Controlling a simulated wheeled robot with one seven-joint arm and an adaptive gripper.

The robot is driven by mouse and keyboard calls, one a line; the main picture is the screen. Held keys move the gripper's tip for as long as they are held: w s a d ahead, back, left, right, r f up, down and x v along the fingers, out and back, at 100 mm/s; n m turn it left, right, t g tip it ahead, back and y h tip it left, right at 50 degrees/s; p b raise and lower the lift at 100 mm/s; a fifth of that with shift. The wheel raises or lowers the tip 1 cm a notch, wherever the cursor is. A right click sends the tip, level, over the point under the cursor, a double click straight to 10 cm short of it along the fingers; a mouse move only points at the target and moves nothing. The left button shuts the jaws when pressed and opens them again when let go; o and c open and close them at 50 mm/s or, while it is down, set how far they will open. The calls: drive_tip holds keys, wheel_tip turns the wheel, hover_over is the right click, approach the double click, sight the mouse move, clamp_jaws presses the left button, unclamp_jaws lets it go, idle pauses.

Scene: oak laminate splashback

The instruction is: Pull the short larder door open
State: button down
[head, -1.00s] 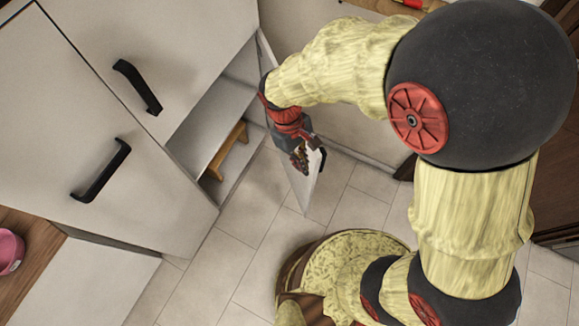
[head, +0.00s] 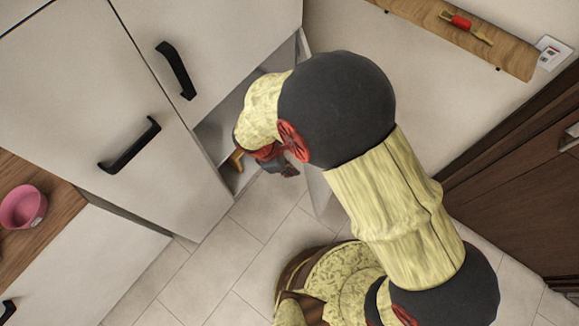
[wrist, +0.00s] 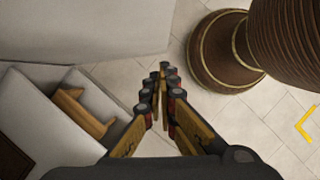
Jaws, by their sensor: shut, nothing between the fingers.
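The short larder door (head: 324,204) stands partly open in the head view, a white panel seen nearly edge-on and largely covered by my arm. Its handle is hidden. The larder opening (head: 215,137) shows to its left, with a pale shelf and a small wooden piece (head: 236,159) inside. My gripper (head: 290,172) is low in front of this opening, on the left, inner side of the door, partly hidden by my wrist. In the wrist view, my gripper (wrist: 164,72) has its fingers together and empty, with the wooden piece (wrist: 82,112) in the larder to their left.
Two closed white doors with black handles (head: 176,70) (head: 130,146) are at the left. A pink bowl (head: 22,207) sits on a wooden counter (head: 50,195). A wooden rail (head: 450,25) is at top right. Tiled floor (head: 235,245) lies clear in front.

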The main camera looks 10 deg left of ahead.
drive_tip(key=w+d+f+b, duration=0.2)
drive_tip(key=d+f, duration=0.2)
drive_tip(key=d, duration=0.1)
drive_tip(key=shift+d+f, duration=0.25)
drive_tip(key=shift+f, duration=0.05)
drive_tip(key=shift+w+d, duration=0.1)
drive_tip(key=w+d+n+t+y+p, duration=0.1)
drive_tip(key=w+d+n, duration=0.3)
drive_tip(key=w+d, duration=0.8)
drive_tip(key=w+d+n+t+y+p, duration=0.1)
drive_tip(key=w+d+n+p, duration=0.3)
drive_tip(key=w+d, duration=0.8)
drive_tip(key=shift+d, duration=4.1)
drive_tip(key=shift+w, duration=0.1)
